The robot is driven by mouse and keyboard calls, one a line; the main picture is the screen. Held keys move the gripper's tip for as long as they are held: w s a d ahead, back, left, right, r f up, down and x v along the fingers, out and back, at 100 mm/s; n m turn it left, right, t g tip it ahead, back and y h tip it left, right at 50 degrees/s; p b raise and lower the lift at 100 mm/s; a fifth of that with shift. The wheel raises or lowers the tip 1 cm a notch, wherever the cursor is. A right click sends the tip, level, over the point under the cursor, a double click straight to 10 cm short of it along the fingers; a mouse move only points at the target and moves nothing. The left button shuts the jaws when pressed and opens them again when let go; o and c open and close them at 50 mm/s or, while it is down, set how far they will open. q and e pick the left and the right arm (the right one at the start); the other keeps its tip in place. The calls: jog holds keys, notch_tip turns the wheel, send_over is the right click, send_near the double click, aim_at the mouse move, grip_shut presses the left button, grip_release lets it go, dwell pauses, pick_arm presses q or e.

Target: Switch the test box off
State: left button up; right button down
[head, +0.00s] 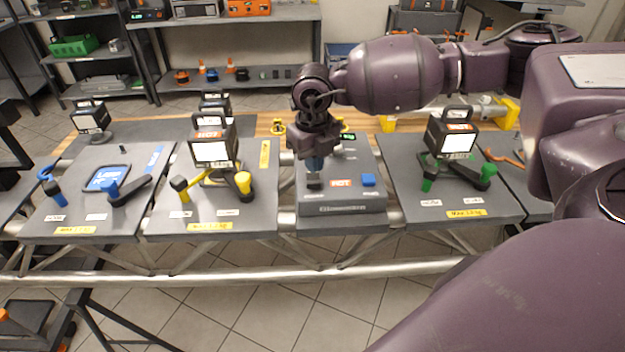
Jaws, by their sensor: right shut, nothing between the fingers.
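The test box (345,208) is a dark grey box in the middle of the bench. A small green-lit display (349,136) shows behind, partly beside my wrist. My right gripper (315,168) is shut and empty, pointing down over the box's left side, just at or above the dark control. I cannot tell whether they touch. My left gripper is out of view.
Grey panels lie on both sides: one with yellow handles (243,184) to the left, one with green handles (488,171) to the right, and one with blue handles (110,189) farther left. A metal truss rail (230,262) runs along the front.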

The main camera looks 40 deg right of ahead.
aim_at(313, 180)
jog(key=shift+f, duration=0.25)
dwell(0.8)
jog(key=shift+f+b, duration=0.4)
jog(key=shift+f, duration=0.2)
dwell(0.3)
jog(key=shift+f, duration=0.4)
dwell(0.3)
jog(key=shift+f+b, duration=0.35)
jog(key=shift+f, duration=0.05)
jog(key=shift+r, duration=0.2)
jog(key=shift+r+p, duration=1.3)
jog(key=shift+r, duration=0.8)
jog(key=shift+r+p, duration=0.75)
jog(key=shift+r, duration=0.55)
